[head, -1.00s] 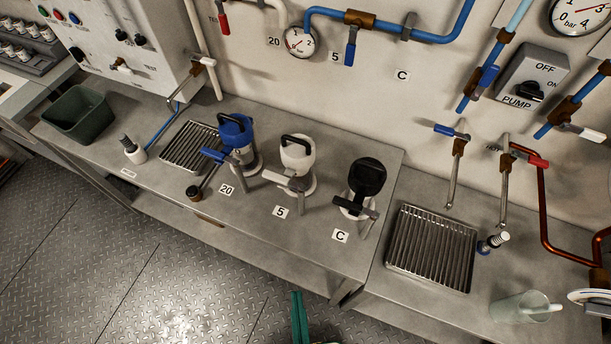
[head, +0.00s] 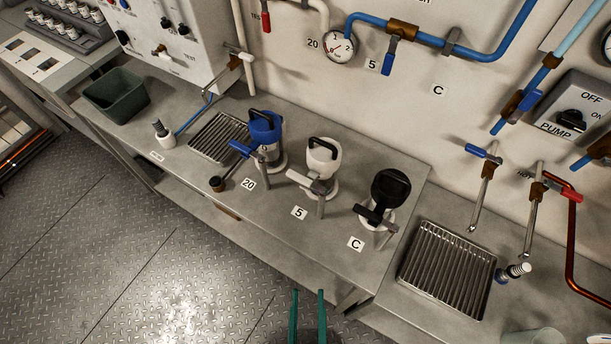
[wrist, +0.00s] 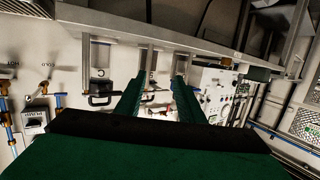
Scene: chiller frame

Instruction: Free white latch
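The white canister (head: 322,158) with a black top handle stands on the steel bench behind the label 5. Its white latch (head: 316,184) is a lever across its front, apparently seated against the body. My gripper (head: 307,298) shows at the bottom of the head view, in front of the bench and well short of the canister. Its two green fingers are apart with nothing between them. The gripper also shows open in the wrist view (wrist: 157,95), with bench fittings beyond it, too small to tell the latch clearly.
A blue canister (head: 265,135) with a blue latch stands to the left, a black one (head: 388,193) to the right. Drip grates (head: 450,270) lie in the bench at both sides. A dark bin (head: 117,95) stands far left. The floor before the bench is clear.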

